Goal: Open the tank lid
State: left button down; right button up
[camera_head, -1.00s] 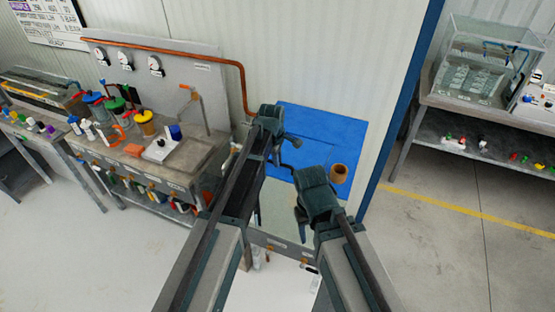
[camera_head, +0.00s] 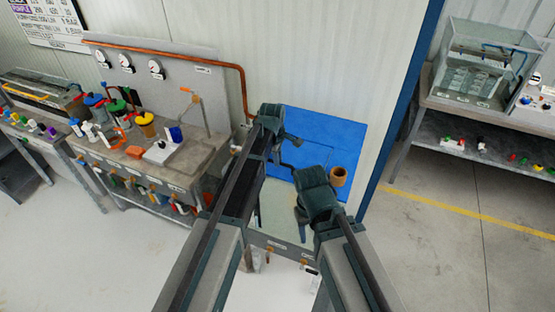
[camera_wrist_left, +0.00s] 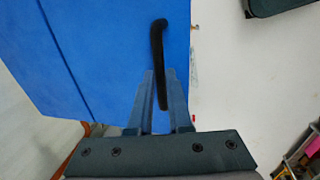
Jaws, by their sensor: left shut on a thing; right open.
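The tank lid (camera_head: 325,133) is a flat blue panel against the pale wall, with a seam across it. In the left wrist view the blue panel (camera_wrist_left: 95,50) fills the upper left. A black bent handle (camera_wrist_left: 157,45) shows at its right edge, its lower end between the fingers of my left gripper (camera_wrist_left: 160,100). My left gripper (camera_head: 290,140) is shut on this handle in front of the lid. My right gripper (camera_head: 301,222) is open and empty, below and right of the left one. My arms hide part of the tank front.
A brown cup-like piece (camera_head: 338,176) is by the lid's lower right. A workbench (camera_head: 200,165) with gauges, bottles and a copper pipe (camera_head: 243,80) stands at left. A clear tank (camera_head: 485,60) is on a bench at right. Open floor (camera_head: 450,240) lies at lower right.

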pick_arm(q)
jog(key=w+d+r+p, duration=0.2)
jog(key=w+r+p, duration=0.5)
jog(key=r+p, duration=0.2)
jog(key=shift+d+r, duration=0.2)
jog(key=shift+r, duration=0.4)
jog(key=c, duration=1.2)
grip_release()
jog(key=o, duration=0.4)
jog(key=shift+w+f, duration=0.2)
jog(key=shift+w, duration=0.05)
jog(key=shift+c, duration=0.2)
jog(key=shift+s+r, duration=0.1)
jog(key=shift+s, duration=0.1)
